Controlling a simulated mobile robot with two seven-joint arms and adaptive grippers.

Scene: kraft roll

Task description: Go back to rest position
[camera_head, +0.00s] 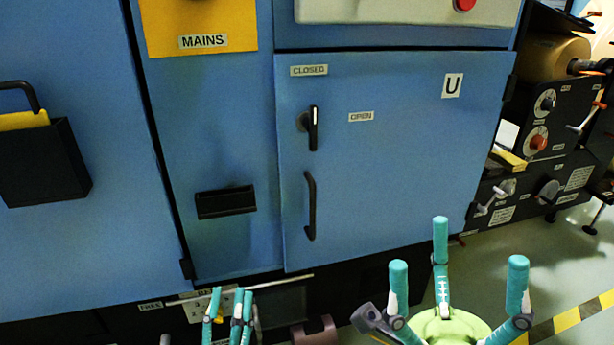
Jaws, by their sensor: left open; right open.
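My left gripper (230,296) shows at the bottom left of centre, in front of the dark base of the blue cabinet. Its teal fingers point up, and nothing shows between them. My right gripper (454,255) is at the bottom right, with its three teal-tipped fingers spread wide and pointing up. It is open and empty, in front of the cabinet's lower edge and the floor. Both grippers appear apart from the cabinet door (400,190). The lower parts of both grippers are cut off by the picture's bottom edge.
The door looks shut; its black rotary handle (313,128) stands upright, above a black pull handle (310,205). A black holder (45,165) hangs at left. A dark machine with knobs and a brown roll (553,58) stands at right. Striped floor tape (568,320) lies lower right.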

